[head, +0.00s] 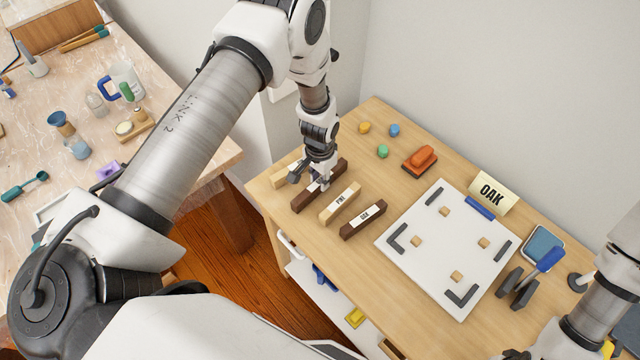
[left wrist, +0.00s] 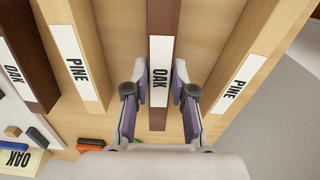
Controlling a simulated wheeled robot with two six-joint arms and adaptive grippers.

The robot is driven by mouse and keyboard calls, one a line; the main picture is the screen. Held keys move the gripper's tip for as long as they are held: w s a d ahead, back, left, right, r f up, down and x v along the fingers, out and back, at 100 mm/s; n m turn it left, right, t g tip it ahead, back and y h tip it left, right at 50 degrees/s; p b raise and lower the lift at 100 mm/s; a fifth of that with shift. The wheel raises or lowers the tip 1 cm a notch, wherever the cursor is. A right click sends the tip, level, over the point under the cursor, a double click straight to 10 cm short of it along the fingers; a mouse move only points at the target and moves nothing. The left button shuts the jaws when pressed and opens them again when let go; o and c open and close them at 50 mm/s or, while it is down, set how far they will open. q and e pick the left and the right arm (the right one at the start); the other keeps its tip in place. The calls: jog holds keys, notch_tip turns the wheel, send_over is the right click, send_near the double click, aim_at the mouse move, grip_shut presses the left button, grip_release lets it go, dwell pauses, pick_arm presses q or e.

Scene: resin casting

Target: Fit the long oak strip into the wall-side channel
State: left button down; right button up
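The long dark oak strip (head: 303,201) lies on the wooden table near its left end; in the left wrist view its OAK label (left wrist: 160,72) faces up. My left gripper (head: 319,182) is down over this strip. Its fingers (left wrist: 160,92) are open, one on each side of the strip, with narrow gaps showing. The white board (head: 410,262) lies to the right, with dark corner brackets and bars. A blue bar (head: 480,207) lies along its wall-side edge, by the OAK card (head: 489,193). My right gripper is out of view; only part of the right arm shows.
A pine strip (head: 340,203) and a shorter oak strip (head: 363,220) lie to the right; another pine strip (head: 281,177) lies close on the left. An orange block (head: 421,160) and small coloured pieces sit near the wall. A dark stand (head: 515,287) with a blue-handled tool stands right of the board.

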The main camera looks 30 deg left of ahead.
pick_arm(q)
jog(key=shift+r+p, duration=1.75)
jog(key=shift+r, duration=0.8)
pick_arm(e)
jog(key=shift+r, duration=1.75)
pick_arm(q)
jog(key=shift+f, duration=0.1)
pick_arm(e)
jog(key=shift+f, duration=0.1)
